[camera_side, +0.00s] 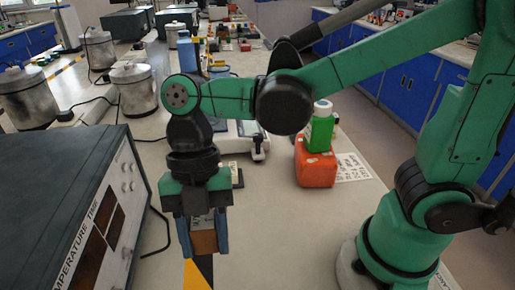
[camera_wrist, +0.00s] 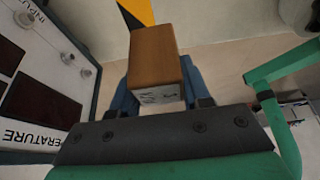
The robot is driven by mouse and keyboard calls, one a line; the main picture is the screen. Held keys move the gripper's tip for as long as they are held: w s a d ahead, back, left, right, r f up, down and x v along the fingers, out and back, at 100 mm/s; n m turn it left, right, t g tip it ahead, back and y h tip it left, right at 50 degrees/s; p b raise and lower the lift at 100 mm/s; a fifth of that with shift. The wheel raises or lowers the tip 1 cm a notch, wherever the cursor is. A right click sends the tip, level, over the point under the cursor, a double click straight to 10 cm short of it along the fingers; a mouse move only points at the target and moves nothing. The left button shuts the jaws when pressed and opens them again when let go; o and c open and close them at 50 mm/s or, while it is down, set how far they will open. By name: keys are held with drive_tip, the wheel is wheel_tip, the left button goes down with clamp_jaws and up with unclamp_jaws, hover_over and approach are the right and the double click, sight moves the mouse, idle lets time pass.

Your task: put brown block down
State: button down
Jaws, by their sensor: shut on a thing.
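The brown block (camera_side: 203,241) is between the blue fingers of my gripper (camera_side: 207,240) in the side view, with its upper part hidden by the gripper body. In the wrist view the brown block (camera_wrist: 155,55) shows a plain brown face and a pale end with dark marks, and my gripper (camera_wrist: 157,85) has a blue finger on each side of it. My gripper is shut on the block and points down. The block appears held over the bench (camera_side: 290,235), but I cannot tell whether its underside touches.
A dark temperature box (camera_side: 70,210) stands close on the left. A black and yellow strip (camera_side: 198,273) marks the bench below the gripper. An orange block (camera_side: 315,165) with a green bottle (camera_side: 320,130) on it stands to the right. Bench between them is clear.

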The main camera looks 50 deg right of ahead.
sight(218, 289)
wheel_tip(218, 289, down, 11)
drive_tip(key=shift+f, duration=0.1)
idle(0.5)
drive_tip(key=shift+f, duration=0.15)
drive_tip(key=shift+c, duration=2.1)
unclamp_jaws()
